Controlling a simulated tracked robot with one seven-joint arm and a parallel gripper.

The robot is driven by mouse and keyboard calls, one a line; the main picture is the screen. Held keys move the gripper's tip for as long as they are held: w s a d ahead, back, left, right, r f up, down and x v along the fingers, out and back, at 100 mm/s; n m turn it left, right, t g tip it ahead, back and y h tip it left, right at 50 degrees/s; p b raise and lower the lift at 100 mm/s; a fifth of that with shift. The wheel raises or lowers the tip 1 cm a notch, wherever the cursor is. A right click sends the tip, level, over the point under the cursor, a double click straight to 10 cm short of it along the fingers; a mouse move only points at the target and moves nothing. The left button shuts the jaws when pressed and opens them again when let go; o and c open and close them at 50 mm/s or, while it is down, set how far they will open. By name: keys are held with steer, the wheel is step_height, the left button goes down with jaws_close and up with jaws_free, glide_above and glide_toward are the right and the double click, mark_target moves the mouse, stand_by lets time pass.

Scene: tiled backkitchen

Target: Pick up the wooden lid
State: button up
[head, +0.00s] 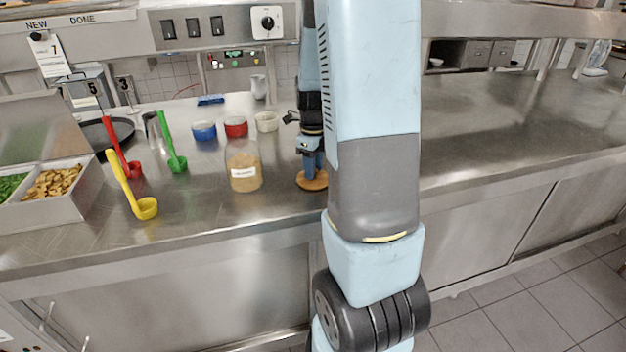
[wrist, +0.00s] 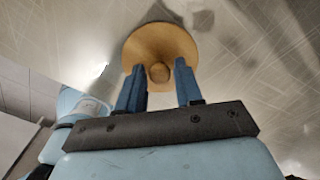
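The wooden lid (wrist: 160,45) is a round, light-brown disc with a small round knob (wrist: 159,72). It lies on the steel counter, and in the head view the lid (head: 312,182) is near the counter's front edge, partly hidden by my gripper and arm. My gripper (wrist: 160,78) has its two blue fingers apart, one on each side of the knob, with gaps showing between. In the head view my gripper (head: 314,170) points down just over the lid. Whether the fingertips touch the lid, I cannot tell.
A glass jar (head: 244,172) with a label stands left of the lid. Red, white and blue bowls (head: 204,131) sit behind it. Red, green and yellow ladles (head: 147,208) and a food container (head: 60,205) are further left. The counter right of my arm (head: 500,130) is clear.

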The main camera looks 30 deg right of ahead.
jaws_close()
